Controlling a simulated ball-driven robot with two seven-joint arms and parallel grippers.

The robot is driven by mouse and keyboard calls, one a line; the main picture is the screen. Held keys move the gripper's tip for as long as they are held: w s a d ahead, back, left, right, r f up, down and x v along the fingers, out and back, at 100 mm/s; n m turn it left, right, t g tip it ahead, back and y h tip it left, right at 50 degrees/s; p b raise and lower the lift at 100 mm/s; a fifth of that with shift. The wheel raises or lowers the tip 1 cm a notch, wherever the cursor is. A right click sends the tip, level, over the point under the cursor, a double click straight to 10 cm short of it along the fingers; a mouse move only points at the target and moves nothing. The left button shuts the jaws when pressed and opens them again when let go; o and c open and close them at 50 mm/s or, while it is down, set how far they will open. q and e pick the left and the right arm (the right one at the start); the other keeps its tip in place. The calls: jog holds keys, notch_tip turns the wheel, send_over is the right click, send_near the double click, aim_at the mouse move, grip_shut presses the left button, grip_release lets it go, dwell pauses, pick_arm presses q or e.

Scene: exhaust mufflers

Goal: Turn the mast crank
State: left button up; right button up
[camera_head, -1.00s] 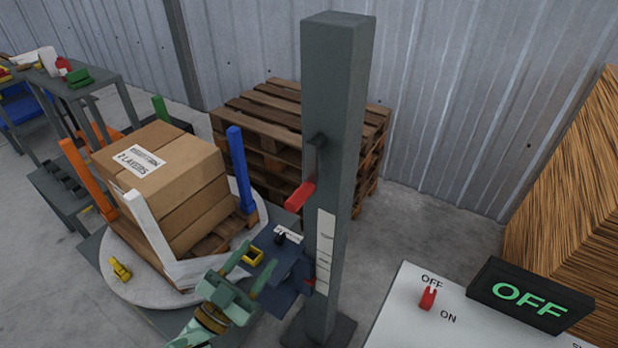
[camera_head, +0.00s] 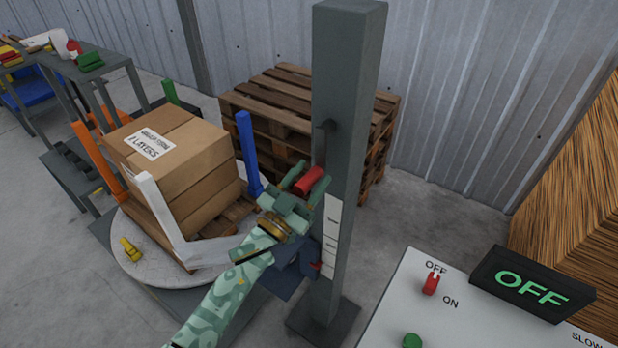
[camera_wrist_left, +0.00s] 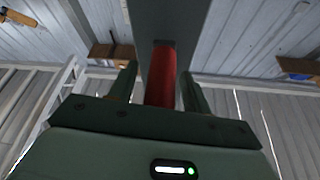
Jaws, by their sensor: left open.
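The mast (camera_head: 345,150) is a tall dark grey post in the middle of the head view. Its crank has a dark arm (camera_head: 325,150) and a red handle (camera_head: 309,181). My left gripper (camera_head: 307,178) is at the red handle, with one finger on each side of it. In the left wrist view the red handle (camera_wrist_left: 162,78) lies between the two open fingers (camera_wrist_left: 158,85). I cannot tell whether either finger touches it. My right gripper is not in view.
A turntable (camera_head: 140,262) carries stacked boxes (camera_head: 190,145) on the left. A control panel (camera_head: 400,310) with a red switch (camera_head: 431,283) and an OFF display (camera_head: 530,290) stands at lower right. Wooden pallets (camera_head: 270,105) are stacked behind the mast.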

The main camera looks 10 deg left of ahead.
pick_arm(q)
grip_shut()
jog(key=shift+w+a+m, duration=0.1)
jog(key=shift+w+m, duration=0.05)
jog(key=shift+m, duration=0.15)
